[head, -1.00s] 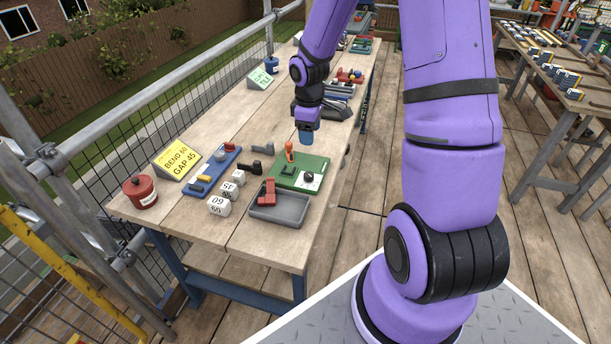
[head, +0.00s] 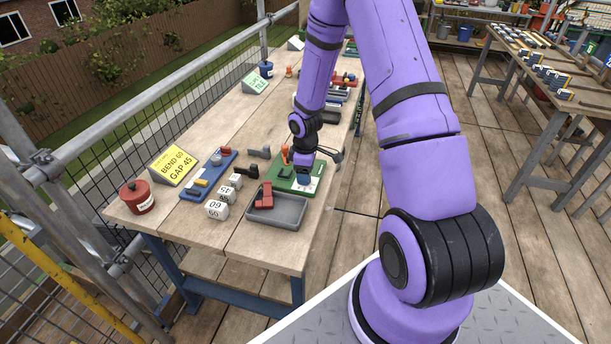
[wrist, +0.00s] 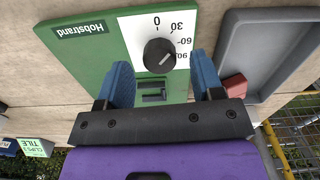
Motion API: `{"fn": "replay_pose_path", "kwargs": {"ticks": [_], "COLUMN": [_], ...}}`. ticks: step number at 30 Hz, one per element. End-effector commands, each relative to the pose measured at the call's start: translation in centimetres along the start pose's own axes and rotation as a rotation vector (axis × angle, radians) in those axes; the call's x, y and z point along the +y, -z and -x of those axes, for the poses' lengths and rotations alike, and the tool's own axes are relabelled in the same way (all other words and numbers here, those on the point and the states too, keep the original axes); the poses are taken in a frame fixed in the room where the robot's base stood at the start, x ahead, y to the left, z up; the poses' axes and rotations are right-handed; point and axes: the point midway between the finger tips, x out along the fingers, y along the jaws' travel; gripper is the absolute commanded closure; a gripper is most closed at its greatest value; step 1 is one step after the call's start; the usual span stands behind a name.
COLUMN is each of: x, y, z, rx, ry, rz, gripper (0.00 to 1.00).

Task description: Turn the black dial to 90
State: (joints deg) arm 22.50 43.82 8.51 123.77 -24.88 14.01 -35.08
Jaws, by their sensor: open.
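The black dial (wrist: 159,55) sits on a white plate (wrist: 135,30) on the green Hobstrand board (wrist: 75,58). The plate carries the marks 0, 30, 60 and 90, which appear upside down in the wrist view. A pale mark shows on the dial, but I cannot tell exactly which number it points at. My gripper (wrist: 161,62) is open, with one blue finger on each side of the dial and gaps between. In the head view, my gripper (head: 303,172) is over the right part of the green board (head: 284,187) and hides the dial.
A grey tray (head: 290,212) with red pieces lies just in front of the board. An orange-handled part (head: 285,153) stands at the board's back left. White number blocks (head: 217,210), a blue board (head: 199,191), a yellow sign (head: 172,164) and a red pot (head: 138,199) are further left.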

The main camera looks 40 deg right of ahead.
Motion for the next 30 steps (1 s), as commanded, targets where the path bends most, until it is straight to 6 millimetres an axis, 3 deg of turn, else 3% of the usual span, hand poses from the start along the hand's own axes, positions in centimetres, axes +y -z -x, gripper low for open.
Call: {"fn": "replay_pose_path", "kwargs": {"ticks": [6, 15, 21, 22, 30], "x": [0.0, 0.0, 0.0, 0.0, 0.0], "y": [0.0, 0.0, 0.0, 0.0, 0.0], "z": [-1.4, -1.6, -1.5, -1.5, -1.5], "rx": [0.000, 0.000, 0.000, 0.000, 0.000], "ry": [-0.001, -0.001, -0.001, -0.001, -0.001], "rz": [0.000, -0.001, -0.001, -0.001, -0.023], "gripper": [0.39, 0.39, 0.85, 0.88, 0.88]}}
